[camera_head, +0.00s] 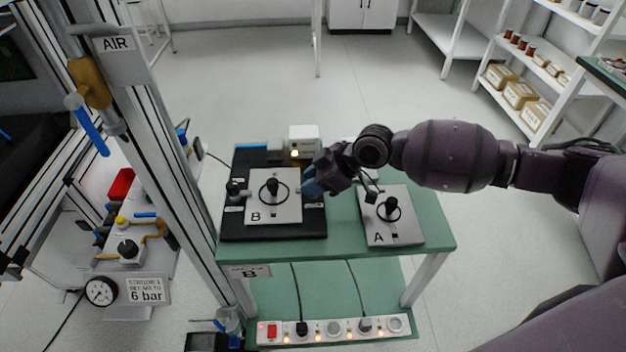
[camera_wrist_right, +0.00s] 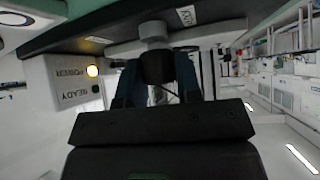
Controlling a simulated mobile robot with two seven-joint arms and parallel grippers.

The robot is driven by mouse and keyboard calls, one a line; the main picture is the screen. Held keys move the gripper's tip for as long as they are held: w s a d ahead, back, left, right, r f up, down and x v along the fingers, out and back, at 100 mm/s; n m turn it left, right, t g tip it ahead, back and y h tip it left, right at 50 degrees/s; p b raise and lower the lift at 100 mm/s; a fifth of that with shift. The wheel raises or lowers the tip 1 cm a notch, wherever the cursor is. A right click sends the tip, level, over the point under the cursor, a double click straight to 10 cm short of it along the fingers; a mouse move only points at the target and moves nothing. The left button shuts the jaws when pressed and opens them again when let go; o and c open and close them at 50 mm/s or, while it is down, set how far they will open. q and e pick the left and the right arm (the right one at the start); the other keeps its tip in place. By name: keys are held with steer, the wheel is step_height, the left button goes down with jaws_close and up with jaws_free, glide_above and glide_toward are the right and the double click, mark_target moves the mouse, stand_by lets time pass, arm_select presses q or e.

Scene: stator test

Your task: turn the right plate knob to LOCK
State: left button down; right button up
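Plate B (camera_head: 258,212) lies on a black base (camera_head: 275,234) on the green table, with a black handle and ring at its middle. The right plate knob is at its right edge; only its grey stem (camera_head: 299,190) shows in the head view. In the right wrist view the dark knob (camera_wrist_right: 157,67) stands between my fingers, its grey collar behind it. My right gripper (camera_head: 313,187) reaches in from the right. Its blue fingers flank the knob with no clear gap. My left gripper is not in view.
A left knob (camera_head: 234,189) sits at the other edge of plate B. Plate A (camera_head: 407,233) lies to the right under my arm. A white box (camera_head: 304,139) with a lit lamp stands behind. An aluminium frame (camera_head: 182,190) rises left of the table.

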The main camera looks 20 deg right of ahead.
steer(key=c, duration=0.4)
steer(key=shift+r+m+t+p, duration=0.3)
steer(key=shift+p, duration=0.35)
steer(key=shift+f+p, duration=0.25)
steer(key=shift+p, duration=0.05)
steer(key=o, duration=0.9)
